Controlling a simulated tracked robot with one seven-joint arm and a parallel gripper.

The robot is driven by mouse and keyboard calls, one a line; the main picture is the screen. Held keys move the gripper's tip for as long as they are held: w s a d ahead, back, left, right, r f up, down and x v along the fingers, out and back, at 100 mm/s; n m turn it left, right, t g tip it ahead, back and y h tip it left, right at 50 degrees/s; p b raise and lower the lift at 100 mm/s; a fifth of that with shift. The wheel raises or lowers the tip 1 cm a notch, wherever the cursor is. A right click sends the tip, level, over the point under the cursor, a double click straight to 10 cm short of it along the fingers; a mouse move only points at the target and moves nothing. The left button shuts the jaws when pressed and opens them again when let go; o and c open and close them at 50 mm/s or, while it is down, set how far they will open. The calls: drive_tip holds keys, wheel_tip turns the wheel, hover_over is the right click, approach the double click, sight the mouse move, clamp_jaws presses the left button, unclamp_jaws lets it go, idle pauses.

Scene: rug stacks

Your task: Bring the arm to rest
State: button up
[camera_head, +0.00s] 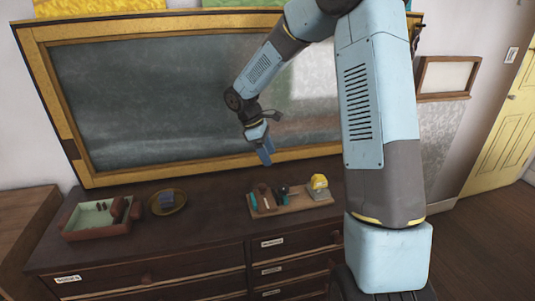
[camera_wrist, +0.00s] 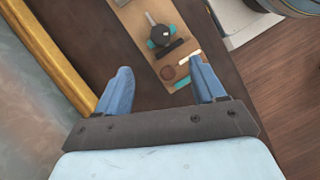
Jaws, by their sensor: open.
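My gripper (camera_head: 265,151) hangs above the dark dresser, in front of the chalkboard, with its fingers pointing down. In the wrist view my gripper (camera_wrist: 158,92) has its two blue fingers spread wide apart with nothing between them. My arm is raised and bent, reaching from the right side of the head view to the left.
The dark dresser (camera_head: 190,248) carries a red tray (camera_head: 88,234), a round dish (camera_head: 182,205) with a grey-blue block (camera_head: 166,199), and a wooden board (camera_head: 292,206) with several small items, including a yellow-topped one (camera_head: 319,183). The framed chalkboard (camera_head: 150,100) stands behind.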

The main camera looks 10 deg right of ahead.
drive_tip(key=shift+r, duration=0.1)
drive_tip(key=s+d+r+m+t, duration=0.3)
drive_tip(key=s+r+m, duration=0.4)
drive_tip(key=s+r, duration=0.8)
drive_tip(key=s+r+m+t+y, duration=0.2)
drive_tip(key=s+m, duration=0.1)
drive_tip(key=s, duration=0.5)
drive_tip(key=s+d+r+m+t+y, duration=0.1)
drive_tip(key=s+r+m+t+y, duration=0.1)
drive_tip(key=s, duration=0.5)
drive_tip(key=shift+s+r+m, duration=0.4)
drive_tip(key=shift+r+m, duration=0.2)
drive_tip(key=shift+r, duration=0.1)
